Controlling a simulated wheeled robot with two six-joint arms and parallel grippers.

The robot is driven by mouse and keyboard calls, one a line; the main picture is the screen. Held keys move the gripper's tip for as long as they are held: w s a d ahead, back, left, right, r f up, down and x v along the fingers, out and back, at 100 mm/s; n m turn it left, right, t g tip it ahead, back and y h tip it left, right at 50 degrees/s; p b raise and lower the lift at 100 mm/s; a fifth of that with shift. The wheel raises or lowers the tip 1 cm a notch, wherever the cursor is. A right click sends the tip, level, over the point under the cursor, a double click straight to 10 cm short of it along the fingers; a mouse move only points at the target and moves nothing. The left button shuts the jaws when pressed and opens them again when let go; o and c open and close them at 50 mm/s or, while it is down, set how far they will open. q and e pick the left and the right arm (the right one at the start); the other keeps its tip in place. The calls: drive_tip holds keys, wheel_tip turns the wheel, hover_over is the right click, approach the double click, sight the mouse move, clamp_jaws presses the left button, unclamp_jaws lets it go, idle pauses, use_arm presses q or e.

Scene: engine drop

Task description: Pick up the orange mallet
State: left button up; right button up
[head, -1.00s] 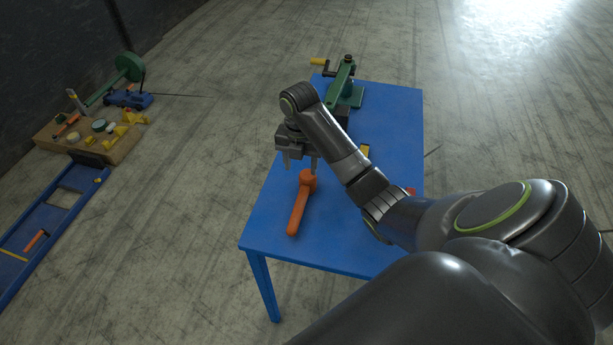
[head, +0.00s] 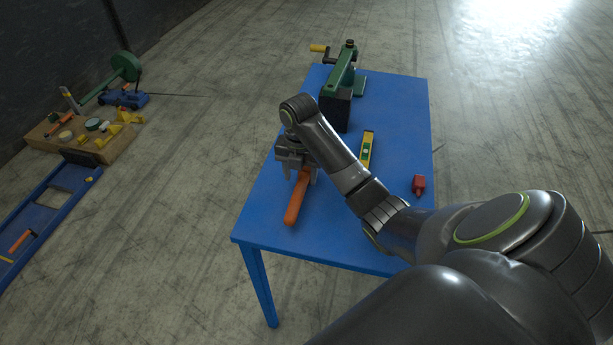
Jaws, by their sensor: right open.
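The orange mallet (head: 296,203) lies on the blue table (head: 400,125), its handle pointing toward the table's front edge. Its head end is largely hidden behind my right gripper. My right gripper (head: 300,174) is over the mallet's far part, fingers pointing down and apart, one on each side of it. Whether the fingers touch the mallet I cannot tell. My left gripper is not in view.
On the table are a green tool with a yellow handle (head: 345,72), a black block (head: 335,108), a yellow level (head: 367,149) and a small red object (head: 418,185). A wooden board (head: 105,153) with several parts lies left on the floor, beside a blue frame (head: 35,215).

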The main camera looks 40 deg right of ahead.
sight(302, 180)
drive_tip(key=f, duration=0.2)
drive_tip(key=f+p, duration=0.1)
drive_tip(key=f, duration=0.2)
drive_tip(key=shift+s+d, duration=0.1)
drive_tip(key=shift+d, duration=0.1)
drive_tip(key=shift+r, duration=0.15)
clamp_jaws()
